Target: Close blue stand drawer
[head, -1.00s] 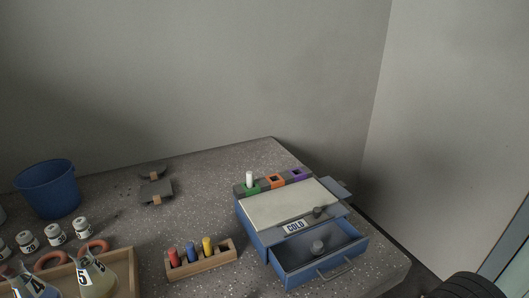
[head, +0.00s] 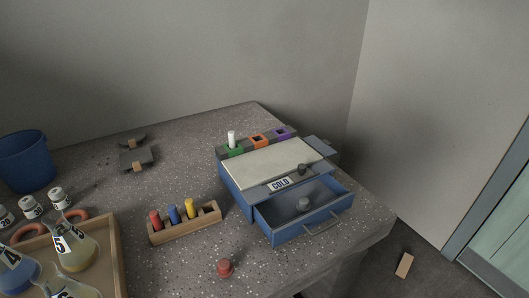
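The blue stand (head: 234,190) sits near the right end of the bench, with a pale top and a "COLD" label on its front. Its blue drawer (head: 283,236) is pulled out toward the front right, with a metal bar handle (head: 322,224). A grey knobbed object (head: 304,205) lies inside the drawer. A second dark knobbed piece (head: 303,169) sits on the stand's front top edge. Neither of my grippers is in the head view.
A wooden rack (head: 186,229) with red, blue and yellow tubes stands left of the drawer. A red knob-like object (head: 225,268) lies in front. A wooden tray (head: 116,258) with flasks is at left. A wooden block (head: 404,265) lies on the floor.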

